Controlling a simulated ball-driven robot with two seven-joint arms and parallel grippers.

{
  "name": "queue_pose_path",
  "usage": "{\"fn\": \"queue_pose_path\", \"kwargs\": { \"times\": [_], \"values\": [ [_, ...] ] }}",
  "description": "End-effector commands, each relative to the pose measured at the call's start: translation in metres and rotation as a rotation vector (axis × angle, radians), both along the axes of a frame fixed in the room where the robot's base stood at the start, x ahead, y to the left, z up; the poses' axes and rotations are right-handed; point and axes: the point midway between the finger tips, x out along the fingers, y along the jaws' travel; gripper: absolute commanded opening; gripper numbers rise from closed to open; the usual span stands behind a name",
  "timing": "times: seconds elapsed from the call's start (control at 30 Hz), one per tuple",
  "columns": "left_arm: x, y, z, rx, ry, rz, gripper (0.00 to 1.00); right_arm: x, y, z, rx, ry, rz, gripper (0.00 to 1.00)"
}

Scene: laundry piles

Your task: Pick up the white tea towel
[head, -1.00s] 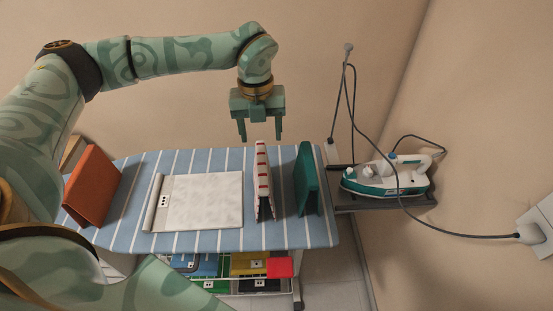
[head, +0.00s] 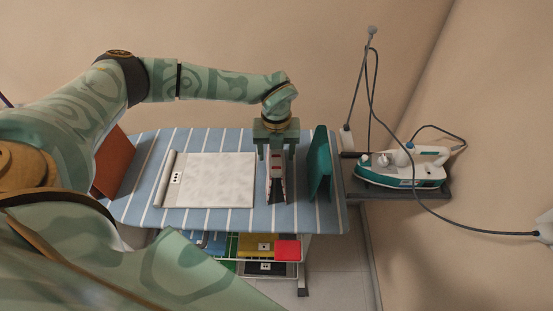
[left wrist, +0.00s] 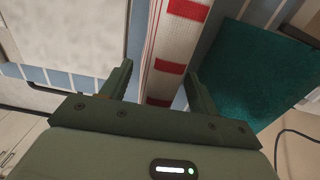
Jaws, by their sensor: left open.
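The white tea towel (head: 276,183), with red marks, stands folded like a tent on the ironing board (head: 222,222). My left gripper (head: 277,157) is open above it, its fingers on either side of the towel's far end. In the left wrist view the towel (left wrist: 170,50) runs between the two open fingers (left wrist: 160,88); I cannot tell whether they touch it. My right gripper is not in view.
A teal folded cloth (head: 319,165) stands close right of the towel. A white flat cloth (head: 213,180) lies left, and a rust-coloured folded cloth (head: 113,162) stands farther left. An iron (head: 402,168) with a looping cord rests at right. Coloured items (head: 262,247) sit below the board.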

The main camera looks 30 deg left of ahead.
Motion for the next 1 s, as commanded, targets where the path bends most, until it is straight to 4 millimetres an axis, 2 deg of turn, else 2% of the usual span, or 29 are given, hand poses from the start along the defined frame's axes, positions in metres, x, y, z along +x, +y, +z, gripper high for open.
{"fn": "queue_pose_path", "kwargs": {
  "times": [0.1, 0.3, 0.4, 0.5, 0.83, 1.0],
  "values": [
    [0.0, 0.0, -0.009, 0.0, 0.0, 0.0, 0.61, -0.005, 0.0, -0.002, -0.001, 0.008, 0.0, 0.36],
    [0.0, 0.0, -0.009, -0.001, -0.001, 0.0, 0.61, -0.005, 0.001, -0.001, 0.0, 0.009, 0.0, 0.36],
    [0.0, 0.0, -0.009, -0.001, -0.001, 0.0, 0.33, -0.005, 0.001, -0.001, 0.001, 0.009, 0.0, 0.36],
    [0.0, 0.0, -0.009, -0.001, -0.001, 0.0, 0.1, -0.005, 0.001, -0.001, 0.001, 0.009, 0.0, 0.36],
    [0.0, 0.0, -0.006, -0.001, -0.002, 0.0, 0.1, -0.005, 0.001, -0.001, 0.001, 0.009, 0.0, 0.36],
    [0.001, 0.0, 0.011, -0.001, -0.004, 0.0, 0.1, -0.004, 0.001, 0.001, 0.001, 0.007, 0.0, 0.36]
  ]
}}
